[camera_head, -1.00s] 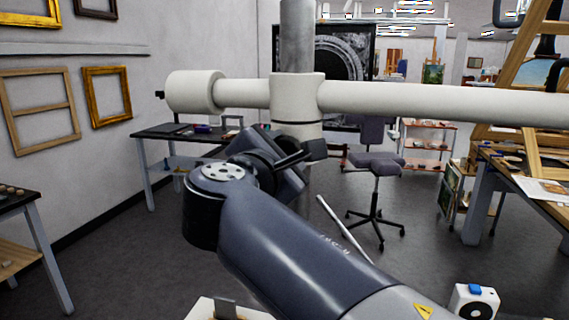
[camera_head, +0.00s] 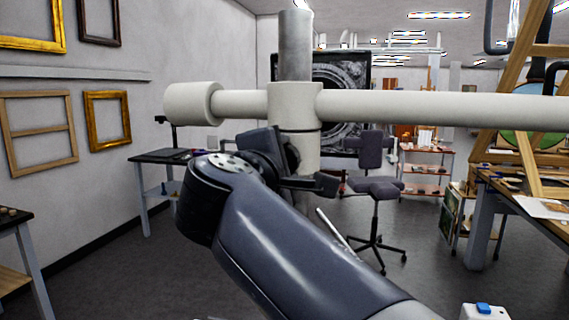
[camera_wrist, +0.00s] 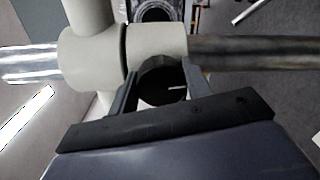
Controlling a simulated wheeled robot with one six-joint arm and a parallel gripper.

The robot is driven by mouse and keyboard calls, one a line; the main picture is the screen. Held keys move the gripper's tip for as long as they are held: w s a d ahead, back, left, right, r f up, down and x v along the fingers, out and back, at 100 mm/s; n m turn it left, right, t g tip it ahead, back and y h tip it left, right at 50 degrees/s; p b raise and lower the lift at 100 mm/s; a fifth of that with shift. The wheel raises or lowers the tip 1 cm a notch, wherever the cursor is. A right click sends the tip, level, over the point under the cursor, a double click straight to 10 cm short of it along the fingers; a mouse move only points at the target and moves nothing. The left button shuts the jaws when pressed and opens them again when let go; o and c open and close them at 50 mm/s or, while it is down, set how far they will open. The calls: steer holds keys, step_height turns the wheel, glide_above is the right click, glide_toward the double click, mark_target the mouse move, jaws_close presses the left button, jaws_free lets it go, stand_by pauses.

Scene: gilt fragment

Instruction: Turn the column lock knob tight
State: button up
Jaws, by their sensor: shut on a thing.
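The column lock knob (camera_wrist: 163,82) is a dark round knob with a small white mark on its face, set on the pale collar (camera_wrist: 155,45) in the wrist view. My gripper (camera_wrist: 158,77) has one finger on each side of the knob and is shut on it. In the head view my gripper (camera_head: 312,183) is at the lower part of the pale collar (camera_head: 295,108) on the upright metal column (camera_head: 296,48). I cannot make out the knob there, behind my wrist and fingers.
A thick pale crossbar (camera_head: 430,106) runs through the collar, above my arm. An office chair (camera_head: 374,187) stands behind the column. A dark-topped table (camera_head: 165,156) is at left, and a workbench (camera_head: 495,180) at right. Open floor lies between.

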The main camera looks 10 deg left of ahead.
steer(key=shift+f, duration=0.1)
steer(key=o, duration=1)
steer(key=s, duration=0.3)
steer(key=s+a, duration=0.1)
steer(key=s, duration=0.3)
steer(key=s+b, duration=0.1)
steer(key=s, duration=0.2)
steer(key=shift+s+a+r, duration=0.3)
steer(key=shift+s+a, duration=0.05)
steer(key=w, duration=0.3)
steer(key=w+d, duration=0.1)
steer(key=w, duration=0.3)
steer(key=w+p, duration=0.1)
steer(key=w, duration=0.2)
steer(key=shift+w+d+f, duration=0.2)
steer(key=shift+w+d, duration=0.15)
steer(key=shift+w, duration=0.05)
